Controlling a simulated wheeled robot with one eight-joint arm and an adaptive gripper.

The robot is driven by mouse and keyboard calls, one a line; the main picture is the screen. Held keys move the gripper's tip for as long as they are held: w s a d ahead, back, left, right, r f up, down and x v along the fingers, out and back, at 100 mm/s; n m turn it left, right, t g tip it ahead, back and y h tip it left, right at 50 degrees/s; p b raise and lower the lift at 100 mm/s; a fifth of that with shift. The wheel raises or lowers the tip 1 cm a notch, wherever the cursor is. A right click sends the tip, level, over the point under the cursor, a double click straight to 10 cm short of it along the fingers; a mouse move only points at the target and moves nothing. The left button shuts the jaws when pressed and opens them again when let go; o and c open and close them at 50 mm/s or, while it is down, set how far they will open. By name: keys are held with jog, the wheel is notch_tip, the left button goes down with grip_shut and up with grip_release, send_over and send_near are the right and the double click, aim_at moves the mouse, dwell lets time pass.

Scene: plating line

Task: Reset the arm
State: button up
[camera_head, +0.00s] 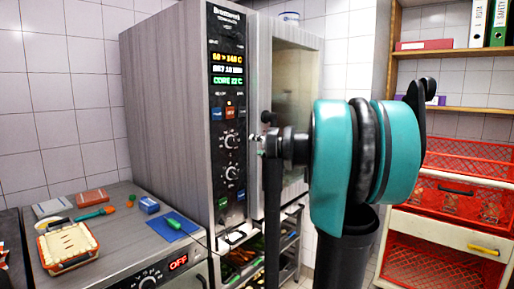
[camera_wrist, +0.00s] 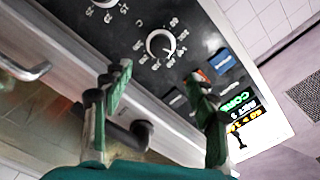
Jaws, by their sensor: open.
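My gripper (camera_wrist: 163,75) shows in the wrist view with its two green and dark fingers spread apart. Nothing is held between them. Beyond the fingers is the control panel (camera_wrist: 180,22) of a tall steel oven, seen turned round, with dials and a lit display. A dark curved handle (camera_wrist: 140,132) shows low between the fingers; I cannot tell whether a finger touches it. In the head view my teal arm stands in front of the oven (camera_head: 165,110) and hides part of its door. The gripper's fingers are not clear there.
A steel counter (camera_head: 120,255) at left holds a basket (camera_head: 66,247) of pale food, a blue mat (camera_head: 172,227) and small items. At right are red crates (camera_head: 465,155) and shelves with binders (camera_head: 498,22).

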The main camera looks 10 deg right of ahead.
jog(key=s+a+f+n+g+h, duration=0.2)
jog(key=s+a+f+g, duration=0.4)
jog(key=f, duration=0.6)
jog(key=s+a+f+n+g+h, duration=0.1)
jog(key=s+a+f, duration=0.3)
jog(key=s+f, duration=0.6)
jog(key=s+d+f+g+h, duration=0.1)
jog(key=s+d+f+h, duration=0.1)
jog(key=s+f, duration=0.3)
jog(key=s+d+f+n+g+h, duration=0.1)
jog(key=s+d+f+h, duration=0.1)
jog(key=s+f, duration=0.4)
jog(key=s+d+f+g+h, duration=0.1)
jog(key=s+d+f+h, duration=0.1)
jog(key=s+f, duration=0.3)
notch_tip(320, 180, down, 4)
jog(key=shift+s+d+r+h, duration=0.15)
jog(key=shift+d+h, duration=0.2)
jog(key=shift+h, duration=0.45)
